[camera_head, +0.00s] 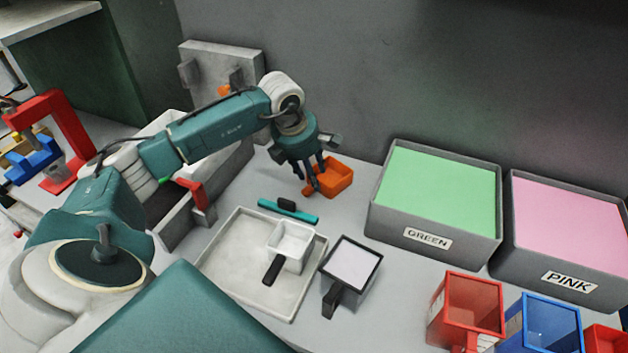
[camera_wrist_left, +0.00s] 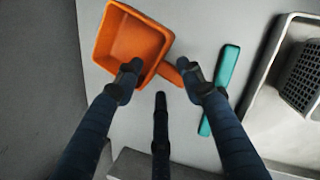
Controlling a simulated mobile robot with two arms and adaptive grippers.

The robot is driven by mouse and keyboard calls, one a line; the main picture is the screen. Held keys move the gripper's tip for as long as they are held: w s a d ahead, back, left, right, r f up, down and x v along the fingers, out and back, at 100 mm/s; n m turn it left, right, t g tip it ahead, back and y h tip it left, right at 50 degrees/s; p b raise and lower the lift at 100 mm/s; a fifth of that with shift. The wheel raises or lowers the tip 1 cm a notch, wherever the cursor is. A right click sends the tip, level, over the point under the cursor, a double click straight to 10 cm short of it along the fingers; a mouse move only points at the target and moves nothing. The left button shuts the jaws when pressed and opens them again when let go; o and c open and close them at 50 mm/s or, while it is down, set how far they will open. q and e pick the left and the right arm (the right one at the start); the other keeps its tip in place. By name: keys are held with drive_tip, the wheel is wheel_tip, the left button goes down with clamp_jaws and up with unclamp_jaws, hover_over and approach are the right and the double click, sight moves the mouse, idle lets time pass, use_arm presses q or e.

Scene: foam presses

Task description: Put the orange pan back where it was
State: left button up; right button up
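The orange pan (camera_head: 335,177) rests on the table against the grey wall, a square open pan with a short handle. It also shows in the left wrist view (camera_wrist_left: 128,42), its handle pointing down and right. My left gripper (camera_head: 309,190) reaches down over the handle side of the pan. In the left wrist view my left gripper (camera_wrist_left: 160,78) has its fingertips spread, with the handle in the gap between them and one fingertip over the pan's near corner. Whether the fingers touch the pan is unclear. My right gripper is out of view.
A teal tool (camera_head: 288,211) lies close by, near a grey tray (camera_head: 232,246) holding a white pan (camera_head: 291,240). A black-rimmed pan (camera_head: 352,262) stands beside it. Bins labelled GREEN (camera_head: 433,247) and PINK (camera_head: 574,284) stand right; red (camera_head: 470,300) and blue (camera_head: 545,325) containers are in front.

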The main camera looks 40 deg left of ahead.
use_arm(q)
drive_tip(key=b+v, duration=0.1)
drive_tip(key=v, duration=0.8)
drive_tip(key=shift+b, duration=0.4)
drive_tip(key=shift+r, duration=0.1)
